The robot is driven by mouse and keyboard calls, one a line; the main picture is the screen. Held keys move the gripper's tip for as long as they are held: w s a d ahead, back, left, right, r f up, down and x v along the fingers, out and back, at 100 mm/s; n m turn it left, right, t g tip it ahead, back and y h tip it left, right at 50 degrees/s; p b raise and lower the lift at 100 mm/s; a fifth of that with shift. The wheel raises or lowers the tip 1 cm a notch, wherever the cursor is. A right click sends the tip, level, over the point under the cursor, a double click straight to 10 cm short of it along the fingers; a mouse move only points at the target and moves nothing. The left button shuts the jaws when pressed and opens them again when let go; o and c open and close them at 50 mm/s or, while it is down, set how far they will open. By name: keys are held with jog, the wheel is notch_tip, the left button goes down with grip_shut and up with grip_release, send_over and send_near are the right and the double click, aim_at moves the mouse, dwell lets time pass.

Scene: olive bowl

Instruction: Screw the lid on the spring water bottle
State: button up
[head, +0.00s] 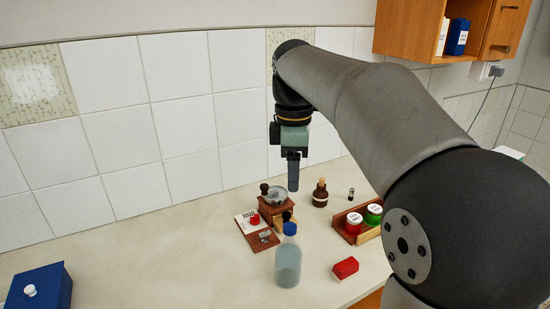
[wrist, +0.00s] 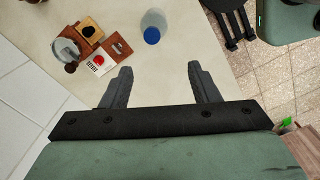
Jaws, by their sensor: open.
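The spring water bottle (head: 288,266) is clear and bluish and stands upright near the front of the counter in the head view. Its blue lid (head: 290,229) sits on top of its neck; how tightly cannot be told. In the wrist view the bottle (wrist: 153,17) is seen from above, with the lid (wrist: 151,36) toward me. My gripper (head: 293,186) hangs above the counter, higher than the bottle and apart from it. In the wrist view the two fingers of my gripper (wrist: 159,70) are spread wide with nothing between them, and the lid lies beyond their tips.
A coffee grinder (head: 273,206) and a small wooden board (head: 262,241) stand left of the bottle. A brown bottle (head: 320,194) is behind. A wooden tray (head: 366,237) with red and green jars and a red box (head: 345,268) are at right. A blue box (head: 39,289) is far left.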

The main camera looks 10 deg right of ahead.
aim_at(290, 226)
jog(key=f, duration=0.5)
jog(key=w+f+n, duration=0.1)
jog(key=f, duration=0.4)
jog(key=f+n, duration=0.1)
jog(key=f, duration=0.4)
jog(key=shift+w+d+f, duration=0.15)
jog(key=shift+w+f, duration=0.2)
jog(key=c, duration=1)
jog(key=m, duration=0.4)
jog(key=shift+m, duration=0.3)
jog(key=shift+p, duration=0.3)
jog(key=m, duration=0.4)
jog(key=shift+m, duration=0.3)
